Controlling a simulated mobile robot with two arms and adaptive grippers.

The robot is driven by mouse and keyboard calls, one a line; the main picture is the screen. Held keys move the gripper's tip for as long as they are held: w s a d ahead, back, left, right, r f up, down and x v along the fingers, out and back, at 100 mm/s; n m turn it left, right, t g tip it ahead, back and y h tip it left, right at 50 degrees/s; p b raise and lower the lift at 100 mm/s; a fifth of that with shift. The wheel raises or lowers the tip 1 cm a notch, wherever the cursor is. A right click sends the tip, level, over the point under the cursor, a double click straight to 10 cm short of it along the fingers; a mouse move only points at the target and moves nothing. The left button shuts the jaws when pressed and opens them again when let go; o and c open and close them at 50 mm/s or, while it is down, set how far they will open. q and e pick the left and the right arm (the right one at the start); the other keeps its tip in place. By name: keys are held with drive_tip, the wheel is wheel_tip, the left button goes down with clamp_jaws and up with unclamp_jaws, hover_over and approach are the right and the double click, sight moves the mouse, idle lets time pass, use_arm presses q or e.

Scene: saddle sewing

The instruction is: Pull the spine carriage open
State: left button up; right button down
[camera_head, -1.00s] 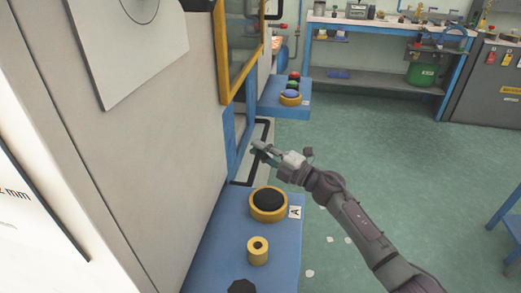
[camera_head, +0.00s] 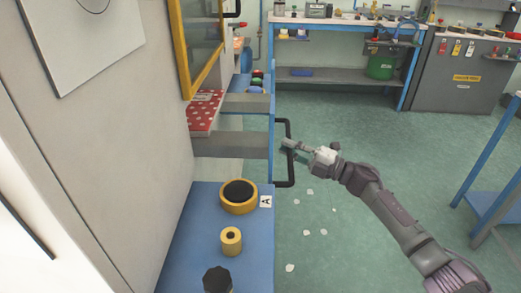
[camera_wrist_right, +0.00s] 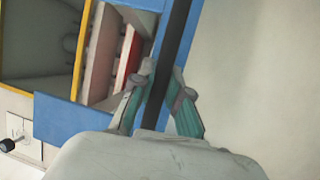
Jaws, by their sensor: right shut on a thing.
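The spine carriage shows as a drawer with a blue front panel (camera_head: 271,125) and grey side rails, pulled partly out of the machine. A black bar handle (camera_head: 289,160) stands on its front. My right gripper (camera_head: 289,144) is shut on the handle; in the right wrist view the two fingers (camera_wrist_right: 160,100) close around the dark bar (camera_wrist_right: 177,45). A red piece with white dots (camera_head: 204,113) lies inside the carriage. The blue panel also shows in the right wrist view (camera_wrist_right: 70,120). My left gripper is not in view.
A blue ledge (camera_head: 205,262) in front holds a yellow-ringed black button (camera_head: 239,196), a yellow cylinder (camera_head: 231,241) and a dark knob (camera_head: 217,280). A yellow-framed door (camera_head: 184,60) stands above the carriage. Green floor (camera_head: 340,230) with white scraps is open on the right.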

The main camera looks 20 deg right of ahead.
use_arm(q)
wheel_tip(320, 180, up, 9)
drive_tip(key=b, duration=0.2)
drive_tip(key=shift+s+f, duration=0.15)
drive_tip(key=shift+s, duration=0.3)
use_arm(e)
drive_tip(key=s+d, duration=0.4)
drive_tip(key=d, duration=0.7)
drive_tip(key=shift+s+d, duration=0.25)
drive_tip(key=shift+s, duration=0.15)
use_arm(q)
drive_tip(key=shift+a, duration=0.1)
use_arm(e)
drive_tip(key=c, duration=1.1)
unclamp_jaws()
drive_tip(key=shift+c, duration=0.2)
drive_tip(key=v, duration=1.2)
drive_tip(key=shift+f, duration=0.15)
